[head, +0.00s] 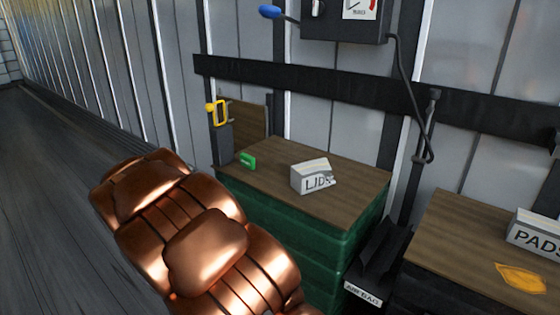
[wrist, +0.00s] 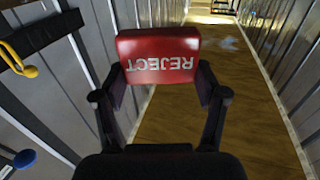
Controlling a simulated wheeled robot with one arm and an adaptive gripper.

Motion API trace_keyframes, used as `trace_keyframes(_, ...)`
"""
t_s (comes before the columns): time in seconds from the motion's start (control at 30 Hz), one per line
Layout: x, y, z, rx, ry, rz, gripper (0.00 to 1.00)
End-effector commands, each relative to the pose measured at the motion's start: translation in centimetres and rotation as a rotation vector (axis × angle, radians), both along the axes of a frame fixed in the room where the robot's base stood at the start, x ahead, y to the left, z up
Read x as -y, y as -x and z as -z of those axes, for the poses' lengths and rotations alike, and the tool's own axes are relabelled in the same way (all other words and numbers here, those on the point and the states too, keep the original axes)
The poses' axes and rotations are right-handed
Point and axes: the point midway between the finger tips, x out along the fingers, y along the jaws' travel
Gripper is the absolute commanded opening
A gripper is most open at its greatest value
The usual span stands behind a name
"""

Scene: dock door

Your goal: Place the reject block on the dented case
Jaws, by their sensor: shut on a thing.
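The red reject block (wrist: 158,50) is between the two fingers of my gripper (wrist: 163,95) in the wrist view. Its white REJECT lettering appears upside down. My gripper is shut on the block and holds it up, with floor and wall behind. In the head view, a small grey-white case marked LIDS (head: 311,178) stands on the wooden top of a green crate stack. Its right side looks crumpled, so it appears to be the dented case. The block and my gripper do not show in the head view; only my copper arm does.
The crate top (head: 270,182) has bare room around the case, with a small green item (head: 247,160) near its left edge. A dark air-bag bin (head: 372,280) stands beside it. At right, another top holds a PADS case (head: 535,233) and a yellow-orange piece (head: 522,278).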

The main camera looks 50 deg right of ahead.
Motion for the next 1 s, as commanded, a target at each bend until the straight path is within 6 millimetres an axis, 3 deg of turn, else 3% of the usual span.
trace_keyframes(0.03, 2.9, 0.9, -1.2, 0.002, -0.003, 0.067, 0.43)
trace_keyframes(0.2, 11.5, 4.7, -2.8, -0.001, -0.001, 0.289, 0.43)
trace_keyframes(0.37, 18.3, 9.4, -3.5, -0.003, -0.004, 0.501, 0.43)
trace_keyframes(0.5, 23.6, 14.4, -3.6, -0.004, -0.004, 0.69, 0.43)
trace_keyframes(0.73, 30.1, 24.2, -2.9, -0.008, -0.004, 1.004, 0.43)
trace_keyframes(0.9, 32.5, 30.5, -2.1, -0.006, -0.003, 1.188, 0.43)
trace_keyframes(1.0, 33.2, 32.9, -1.8, -0.005, 0.0, 1.256, 0.43)
